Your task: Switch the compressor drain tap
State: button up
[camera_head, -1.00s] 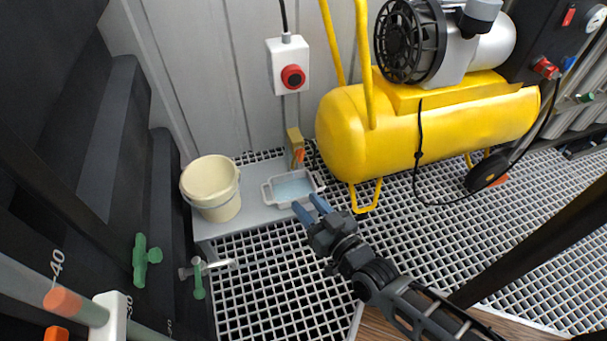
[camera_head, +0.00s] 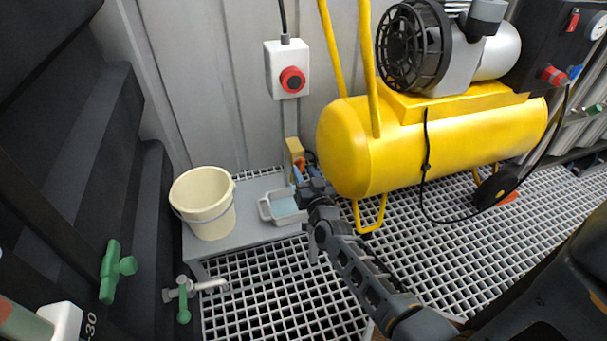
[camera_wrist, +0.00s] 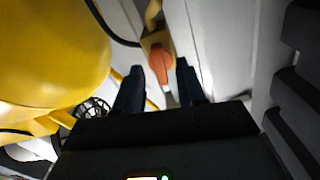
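The drain tap has an orange handle (camera_head: 300,162) on a yellow-brown body (camera_head: 295,147). It sits low by the wall, left of the yellow compressor tank (camera_head: 420,145). My gripper (camera_head: 303,173) is just below and in front of the tap, with blue fingers that are partly hidden by my wrist. In the wrist view, my gripper (camera_wrist: 160,78) is open, with its two dark fingers apart. The orange handle (camera_wrist: 160,55) shows in line with the gap, at or just beyond the fingertips. I cannot tell whether it touches a finger.
A white tray (camera_head: 266,212) sits below the tap on a grey ledge (camera_head: 239,232), beside a cream bucket (camera_head: 203,200). The compressor's yellow leg (camera_head: 371,220) is close to my arm. Grating floor (camera_head: 265,300) is free in front.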

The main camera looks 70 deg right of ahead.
jog(key=shift+w+d, duration=0.45)
jog(key=shift+d, duration=0.05)
jog(key=c, duration=0.7)
